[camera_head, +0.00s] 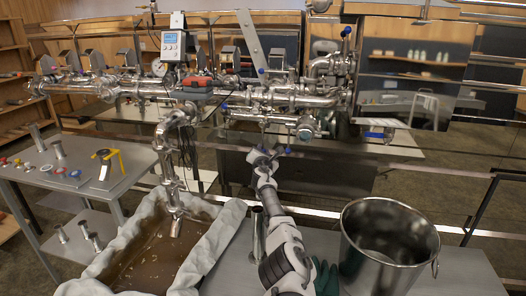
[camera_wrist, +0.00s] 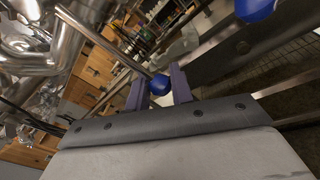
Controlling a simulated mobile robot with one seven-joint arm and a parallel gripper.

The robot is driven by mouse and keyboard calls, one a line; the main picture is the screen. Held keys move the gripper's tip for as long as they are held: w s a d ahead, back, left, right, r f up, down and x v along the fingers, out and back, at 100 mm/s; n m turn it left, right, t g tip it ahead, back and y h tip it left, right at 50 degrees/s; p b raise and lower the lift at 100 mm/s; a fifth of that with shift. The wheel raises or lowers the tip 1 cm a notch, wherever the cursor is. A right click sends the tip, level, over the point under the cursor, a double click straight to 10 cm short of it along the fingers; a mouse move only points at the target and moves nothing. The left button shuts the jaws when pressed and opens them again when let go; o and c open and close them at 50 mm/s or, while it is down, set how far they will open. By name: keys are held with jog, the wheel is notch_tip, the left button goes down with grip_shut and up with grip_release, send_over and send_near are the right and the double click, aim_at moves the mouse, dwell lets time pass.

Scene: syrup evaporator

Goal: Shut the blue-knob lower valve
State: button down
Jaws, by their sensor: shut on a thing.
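My gripper (camera_head: 263,151) reaches up to the underside of the steel pipework, its fingers small in the head view. In the wrist view, my gripper (camera_wrist: 158,86) has its two purple-grey fingers closed about a round blue knob (camera_wrist: 160,84), which sits at the end of a thin metal rod, the valve's handle. The rod runs up and left toward the pipes. A second blue knob (camera_wrist: 254,10) is large and close at the upper right of the wrist view, outside the fingers. In the head view, the held knob is hidden by the gripper; another blue knob (camera_head: 288,150) hangs just right of it.
Steel pipes (camera_head: 260,97) cross above my gripper. A tray with white cloth and brown liquid (camera_head: 150,250) stands at left front. A steel pot (camera_head: 389,245) stands right of my arm. A side table (camera_head: 70,170) holds small parts.

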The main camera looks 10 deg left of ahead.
jog(key=shift+d, duration=0.1)
dwell(0.4)
jog(key=c, duration=1.3)
grip_release()
jog(key=shift+d, duration=0.1)
jog(key=shift+o, duration=0.2)
jog(key=shift+s+r+p, duration=0.1)
jog(key=shift+s+p, duration=0.05)
jog(key=shift+p, duration=0.15)
jog(key=shift+s+p, duration=0.15)
jog(key=shift+p, duration=0.15)
jog(key=p+v, duration=0.2)
jog(key=v, duration=1.1)
jog(key=shift+p, duration=0.3)
jog(key=shift+s, duration=0.1)
